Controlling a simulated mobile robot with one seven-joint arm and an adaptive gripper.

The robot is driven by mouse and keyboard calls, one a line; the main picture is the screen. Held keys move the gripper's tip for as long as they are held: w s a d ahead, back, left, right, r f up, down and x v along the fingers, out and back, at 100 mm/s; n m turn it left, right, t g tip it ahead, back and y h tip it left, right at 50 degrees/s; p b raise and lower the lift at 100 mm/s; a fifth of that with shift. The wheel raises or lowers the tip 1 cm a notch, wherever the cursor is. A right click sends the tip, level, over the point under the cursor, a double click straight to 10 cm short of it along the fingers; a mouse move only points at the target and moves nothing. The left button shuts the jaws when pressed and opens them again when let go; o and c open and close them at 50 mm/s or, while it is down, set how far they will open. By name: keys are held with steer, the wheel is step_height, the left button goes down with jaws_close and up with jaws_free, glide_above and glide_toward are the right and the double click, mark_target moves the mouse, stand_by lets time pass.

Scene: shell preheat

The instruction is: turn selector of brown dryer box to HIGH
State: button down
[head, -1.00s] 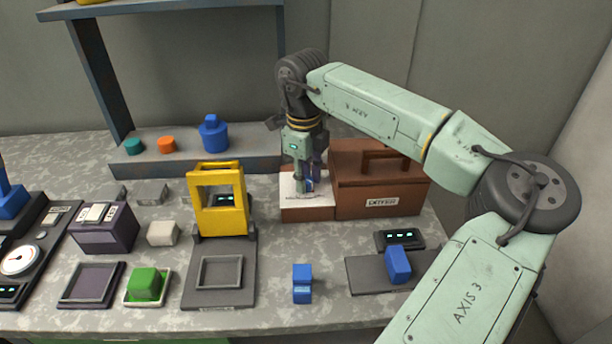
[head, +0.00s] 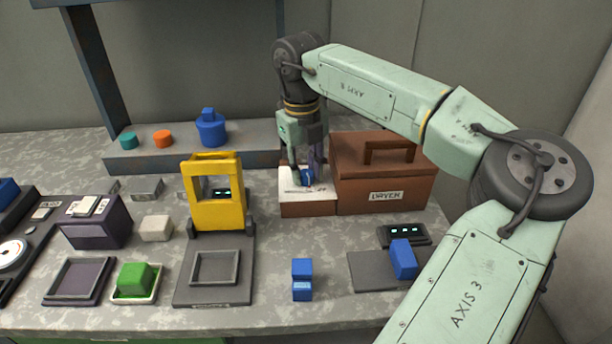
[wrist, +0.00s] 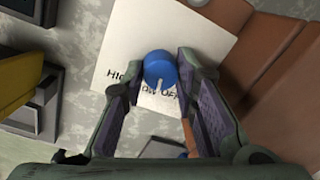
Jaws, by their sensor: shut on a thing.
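The brown dryer box (head: 384,190) stands at the back of the bench, with a dark handle on its lid and a DRYER label. A lower brown block with a white top panel (head: 290,187) adjoins its left side. The round blue selector knob (wrist: 160,70) is on that panel; it also shows in the head view (head: 308,177). My gripper (head: 306,172) points down and is shut on the knob, one finger on each side. In the wrist view, HIGH is partly readable left of the knob and OFF lower right. The knob's pale pointer mark faces down, slightly left, between them.
A yellow frame press (head: 216,205) stands left of the panel. Blue blocks (head: 302,279) and a dark display unit (head: 404,235) are in front. A grey shelf step (head: 180,158) holds a blue weight behind. Bare bench lies just before the panel.

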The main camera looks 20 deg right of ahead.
mark_target(302, 172)
steer(key=m+b, duration=0.2)
steer(key=m, duration=0.4)
steer(key=shift+f+m, duration=0.1)
steer(key=shift+m, duration=0.2)
steer(key=m+b, duration=0.1)
steer(key=m, duration=0.4)
steer(key=shift+w+g+b, duration=0.1)
steer(key=shift+g+b, duration=0.2)
steer(key=shift+b, duration=0.1)
steer(key=shift+m, duration=0.3)
steer(key=c, duration=1.3)
jaws_free()
steer(key=shift+w+a+r, duration=0.1)
steer(key=shift+a+r, duration=0.05)
steer(key=shift+r, duration=2.9)
steer(key=shift+w+a+r, duration=0.1)
steer(key=shift+r, duration=2.95)
